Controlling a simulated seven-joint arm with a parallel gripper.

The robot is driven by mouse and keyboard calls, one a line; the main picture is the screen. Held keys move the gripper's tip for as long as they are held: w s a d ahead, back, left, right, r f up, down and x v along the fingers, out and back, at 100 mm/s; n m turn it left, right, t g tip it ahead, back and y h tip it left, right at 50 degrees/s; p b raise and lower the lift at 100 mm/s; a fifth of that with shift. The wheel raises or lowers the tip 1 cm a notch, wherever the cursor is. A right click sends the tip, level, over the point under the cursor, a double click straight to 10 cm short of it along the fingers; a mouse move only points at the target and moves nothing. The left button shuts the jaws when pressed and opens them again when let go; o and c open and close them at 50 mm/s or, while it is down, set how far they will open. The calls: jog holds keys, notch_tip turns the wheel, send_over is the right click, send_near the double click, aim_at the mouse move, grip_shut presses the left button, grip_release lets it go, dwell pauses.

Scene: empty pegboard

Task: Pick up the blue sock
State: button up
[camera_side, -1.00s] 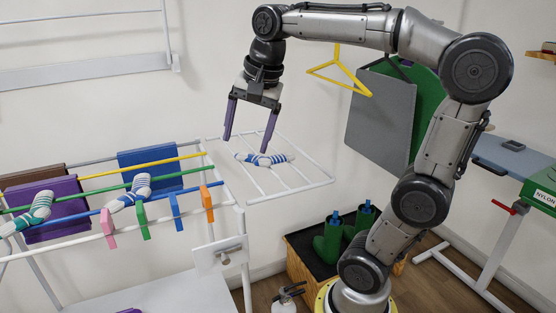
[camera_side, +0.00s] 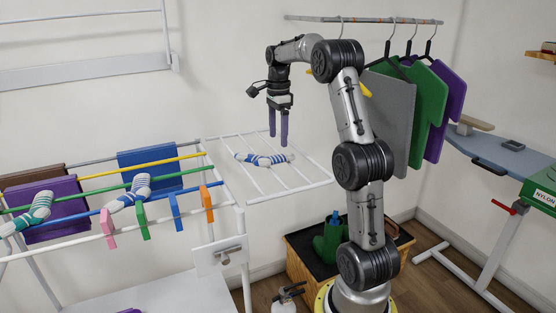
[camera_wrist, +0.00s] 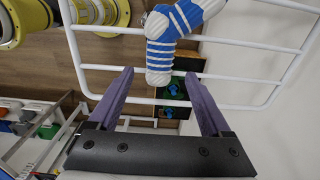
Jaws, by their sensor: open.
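A blue-and-white striped sock (camera_side: 263,159) lies across the bars of the white side rack (camera_side: 310,186). In the wrist view my gripper (camera_wrist: 155,78) is open and empty between the fingers. Another blue-and-white sock (camera_side: 130,194) hangs on the drying rack at left, beside a teal striped sock (camera_side: 32,212).
The drying rack's colored rods carry a blue cloth (camera_side: 160,172), a purple cloth (camera_side: 55,208) and several clips. Hangers with grey (camera_side: 380,120), green and purple panels hang at right. A wooden box with green boots (camera_side: 328,242) stands below.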

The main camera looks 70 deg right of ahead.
aim_at(278, 156)
jog(key=shift+f, duration=3.9)
jog(key=shift+c, duration=0.4)
jog(key=c, duration=0.8)
notch_tip(278, 156, up, 9)
jog(key=shift+r, duration=0.1)
jog(key=shift+c, duration=0.3)
